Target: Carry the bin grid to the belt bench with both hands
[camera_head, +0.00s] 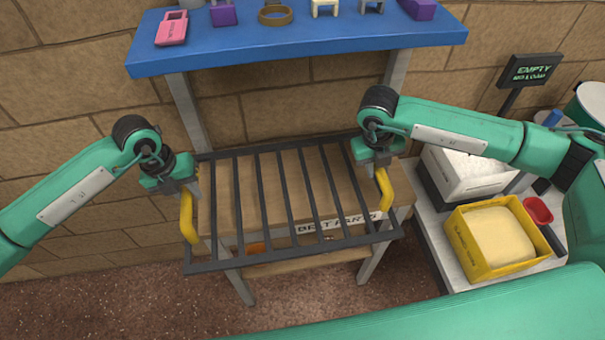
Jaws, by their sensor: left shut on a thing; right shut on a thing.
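The bin grid (265,195) is a dark frame of parallel bars with a yellow handle at each end. My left gripper (186,190) is shut on its left yellow handle (188,222). My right gripper (381,167) is shut on its right yellow handle (385,192). The grid is over a wooden-topped bench (345,190) with grey legs, and its near edge reaches past the bench front. A front label, partly hidden by bars, seems to read "BELT PARTS". I cannot tell whether the grid touches the bench top.
A blue shelf (300,38) above the bench holds a pink tag (172,28), a brown ring (275,15) and small purple and white pieces. At right, a side table holds a yellow bin (493,238), a white box (468,172) and a red cup (538,210). A brick wall stands behind.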

